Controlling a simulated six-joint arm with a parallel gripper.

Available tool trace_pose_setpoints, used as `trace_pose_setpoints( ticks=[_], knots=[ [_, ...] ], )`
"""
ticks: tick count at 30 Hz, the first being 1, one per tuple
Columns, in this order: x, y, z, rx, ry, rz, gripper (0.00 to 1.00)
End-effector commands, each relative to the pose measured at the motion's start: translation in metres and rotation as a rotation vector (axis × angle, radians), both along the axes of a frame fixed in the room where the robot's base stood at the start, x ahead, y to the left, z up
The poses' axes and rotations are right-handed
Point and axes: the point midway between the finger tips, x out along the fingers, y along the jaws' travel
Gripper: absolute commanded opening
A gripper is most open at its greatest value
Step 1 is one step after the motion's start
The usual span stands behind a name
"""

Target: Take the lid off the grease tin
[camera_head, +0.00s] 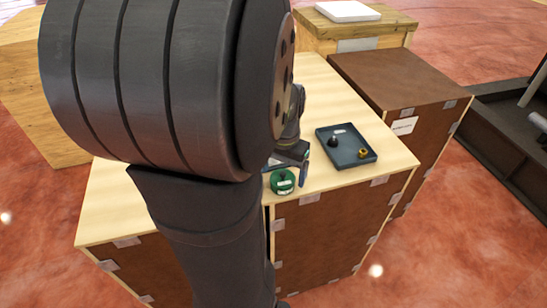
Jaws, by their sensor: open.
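A small round green tin (283,182) with a pale label stands near the front edge of the light wooden worktop (112,205). It is the likely grease tin. I cannot make out its lid as a separate part. My gripper (288,172) is open, low over the worktop right at the tin, with one finger visible just right of it. My own arm hides much of the gripper and the worktop to the left. I cannot tell whether the fingers touch the tin.
A dark blue-grey tray (332,158) lies right of the tin, holding a black knob-like part (333,141) and a small brass-coloured part (363,153). A brown crate (400,75) stands behind on the right. A white slab (347,11) lies on a wooden box farther back.

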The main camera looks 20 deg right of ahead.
Motion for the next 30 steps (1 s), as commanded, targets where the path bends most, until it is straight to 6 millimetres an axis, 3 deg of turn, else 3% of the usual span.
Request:
trace_pose_setpoints(
  ticks=[3,9,11,23,30],
  knots=[
    [0.0,0.0,0.0,0.0,0.0,0.0,0.84],
    [0.0,0.0,0.001,0.0,0.0,0.0,0.45],
    [0.0,0.0,0.001,0.0,0.0,0.0,0.36],
    [0.0,0.0,0.003,-0.001,-0.001,0.0,0.36],
    [0.001,0.0,0.029,-0.001,-0.004,0.001,0.36]
  ],
)
